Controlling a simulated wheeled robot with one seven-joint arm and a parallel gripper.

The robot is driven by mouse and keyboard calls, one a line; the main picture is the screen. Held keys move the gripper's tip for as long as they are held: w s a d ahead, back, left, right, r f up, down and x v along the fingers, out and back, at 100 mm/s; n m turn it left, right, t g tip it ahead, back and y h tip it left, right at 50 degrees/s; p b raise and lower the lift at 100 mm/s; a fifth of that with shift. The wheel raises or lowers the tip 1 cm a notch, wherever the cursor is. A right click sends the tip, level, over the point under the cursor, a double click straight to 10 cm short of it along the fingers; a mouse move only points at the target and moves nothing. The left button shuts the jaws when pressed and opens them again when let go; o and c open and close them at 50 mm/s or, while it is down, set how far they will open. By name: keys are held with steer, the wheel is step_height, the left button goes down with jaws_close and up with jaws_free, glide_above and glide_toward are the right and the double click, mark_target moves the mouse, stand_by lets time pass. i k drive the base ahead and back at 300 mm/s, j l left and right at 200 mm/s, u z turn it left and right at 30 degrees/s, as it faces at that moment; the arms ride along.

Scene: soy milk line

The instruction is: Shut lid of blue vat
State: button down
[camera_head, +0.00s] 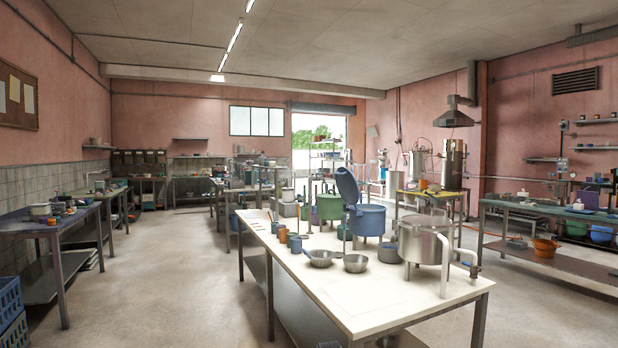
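The blue vat (367,220) stands toward the far end of the white-topped table, in the middle right of the head view. Its blue lid (348,186) is open, tilted up steeply at the vat's left side. My gripper is not in view.
The white-topped table (350,290) holds a large steel pot (422,245), steel bowls (355,263), a grey pot (388,252) and small cups (283,233). Open floor (170,285) lies to its left. A blue-topped workbench (55,222) stands farther left.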

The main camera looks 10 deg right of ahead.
mark_target(346, 183)
steer(key=j, duration=0.6)
steer(key=i+j, duration=0.15)
steer(key=j, duration=1.05)
steer(key=i+j, duration=0.25)
steer(key=i, duration=0.15)
steer(key=i+j, duration=0.2)
steer(key=i, duration=0.2)
steer(key=i+j, duration=0.25)
steer(key=i+z, duration=0.05)
steer(key=i, duration=0.05)
